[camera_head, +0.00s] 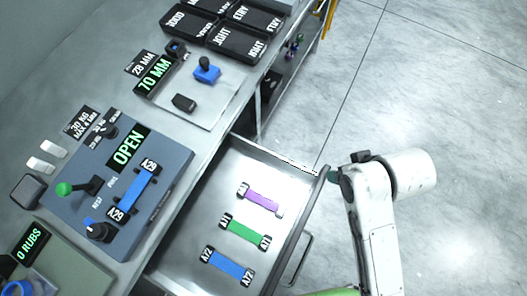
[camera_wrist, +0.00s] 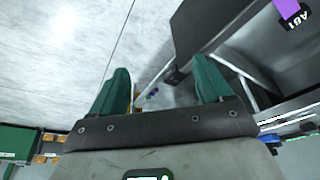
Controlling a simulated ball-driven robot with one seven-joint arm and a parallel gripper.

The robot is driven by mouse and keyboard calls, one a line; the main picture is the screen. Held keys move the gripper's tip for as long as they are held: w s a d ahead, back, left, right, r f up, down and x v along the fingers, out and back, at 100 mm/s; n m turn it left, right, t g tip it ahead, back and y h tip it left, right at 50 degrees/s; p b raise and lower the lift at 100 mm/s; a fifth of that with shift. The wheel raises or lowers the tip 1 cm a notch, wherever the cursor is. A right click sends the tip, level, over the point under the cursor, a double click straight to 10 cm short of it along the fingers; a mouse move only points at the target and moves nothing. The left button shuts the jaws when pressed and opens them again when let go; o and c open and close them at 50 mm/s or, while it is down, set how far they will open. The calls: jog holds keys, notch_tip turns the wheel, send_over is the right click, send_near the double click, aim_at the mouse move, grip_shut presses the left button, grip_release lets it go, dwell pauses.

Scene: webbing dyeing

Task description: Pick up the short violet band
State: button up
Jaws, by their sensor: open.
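The short violet band (camera_head: 262,201) lies in the open drawer, with a dark labelled tag at each end. It is the farthest back of the bands there. In the wrist view a piece of the violet band (camera_wrist: 284,5) and its tag reading A81 show at the top right corner. My gripper (camera_wrist: 160,85) is open and empty, its two green fingers apart. In the head view my gripper (camera_head: 335,175) is at the right, by the drawer's back right corner, apart from the band.
The drawer (camera_head: 185,258) also holds a green band (camera_head: 245,232) and a blue band (camera_head: 228,265). The drawer's right wall and handle (camera_head: 301,259) stand between my arm and the bands. A blue-grey device (camera_head: 170,165) reading OPEN sits on the bench. Open floor lies to the right.

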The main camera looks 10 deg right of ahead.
jog(key=w+a+r+n+p, duration=0.1)
jog(key=w+a+n+p, duration=0.1)
jog(key=w+a, duration=0.35)
jog(key=n+g+p, duration=0.1)
jog(key=n+g, duration=0.2)
jog(key=n, duration=0.5)
send_over(245, 191)
jog(key=f, duration=0.7)
jog(key=shift+s+d, duration=0.3)
jog(key=shift+w+a+f, duration=0.1)
jog(key=shift+w+f, duration=0.05)
jog(key=shift+f, duration=1.45)
jog(key=shift+w+a+f, duration=0.1)
jog(key=shift+f, duration=1.45)
jog(key=shift+c, duration=0.2)
jog(key=c, duration=1.1)
